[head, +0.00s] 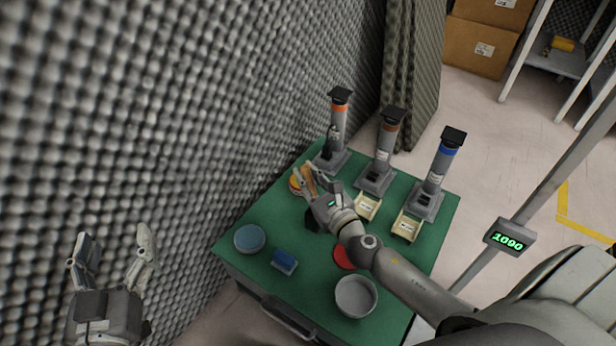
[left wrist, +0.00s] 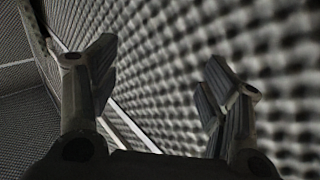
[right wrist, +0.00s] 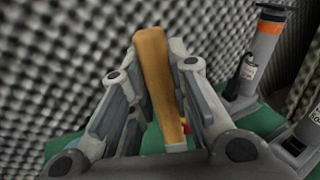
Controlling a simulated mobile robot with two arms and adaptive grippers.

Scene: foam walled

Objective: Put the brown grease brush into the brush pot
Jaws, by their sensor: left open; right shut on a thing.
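My right gripper (head: 316,186) is over the far left part of the green table. It is shut on a tan-brown wooden handle, which I take to be the brown grease brush (right wrist: 155,80); it stands up between the fingers in the right wrist view. A round grey open container (head: 356,297), probably the brush pot, stands near the table's front right edge, well apart from this gripper. It looks empty. My left gripper (head: 113,255) is open and empty, left of the table by the foam wall.
Three dispensers, banded orange (head: 338,130), brown (head: 384,150) and blue (head: 438,175), stand along the back of the green table (head: 310,285).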

